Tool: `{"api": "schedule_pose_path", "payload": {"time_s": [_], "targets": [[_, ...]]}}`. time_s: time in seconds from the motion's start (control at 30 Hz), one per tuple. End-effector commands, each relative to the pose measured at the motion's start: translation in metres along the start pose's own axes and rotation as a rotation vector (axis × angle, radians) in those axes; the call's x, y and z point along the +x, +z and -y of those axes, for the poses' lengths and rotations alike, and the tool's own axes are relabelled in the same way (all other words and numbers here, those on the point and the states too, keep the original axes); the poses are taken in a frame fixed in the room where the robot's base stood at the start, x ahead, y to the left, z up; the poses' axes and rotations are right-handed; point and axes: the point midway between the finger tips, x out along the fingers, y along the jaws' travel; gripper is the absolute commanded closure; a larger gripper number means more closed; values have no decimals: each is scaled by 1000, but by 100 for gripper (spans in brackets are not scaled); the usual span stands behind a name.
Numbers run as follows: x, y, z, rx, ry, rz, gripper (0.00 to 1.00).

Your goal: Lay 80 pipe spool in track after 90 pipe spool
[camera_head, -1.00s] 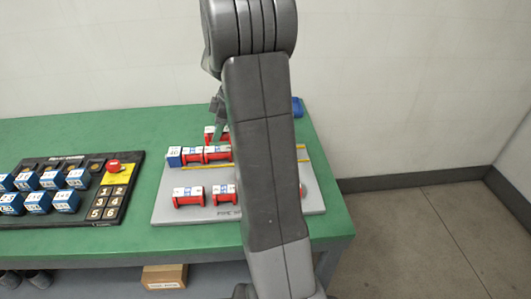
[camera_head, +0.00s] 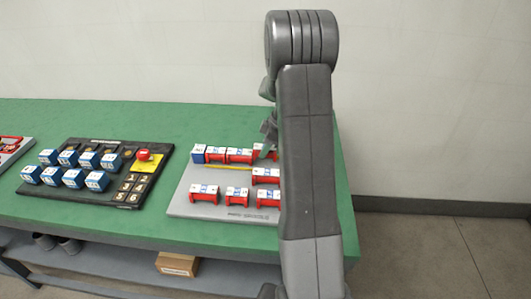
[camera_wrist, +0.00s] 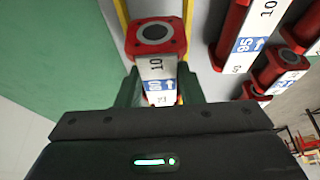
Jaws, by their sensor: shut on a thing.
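More spools lie on the grey board (camera_head: 180,205), one marked 95 (camera_wrist: 245,45) in the wrist view. A black panel (camera_head: 110,178) with blue blocks and a red button (camera_head: 143,155) stands left. Green table (camera_head: 120,222) is clear in front.

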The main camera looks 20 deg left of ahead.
Motion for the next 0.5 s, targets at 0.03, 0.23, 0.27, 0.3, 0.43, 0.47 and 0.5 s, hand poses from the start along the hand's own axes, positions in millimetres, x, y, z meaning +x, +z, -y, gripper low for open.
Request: {"api": "schedule_pose_path", "payload": {"time_s": [0.03,0.23,0.27,0.3,0.43,0.47,0.5], "targets": [[7,3,1,2,-4,1,96],[24,10,0,0,0,1,96],[24,10,0,0,1,1,96],[24,10,0,0,1,0,96],[24,10,0,0,0,0,96],[25,11,0,0,0,0,96],[27,11,0,0,0,0,96]]}}
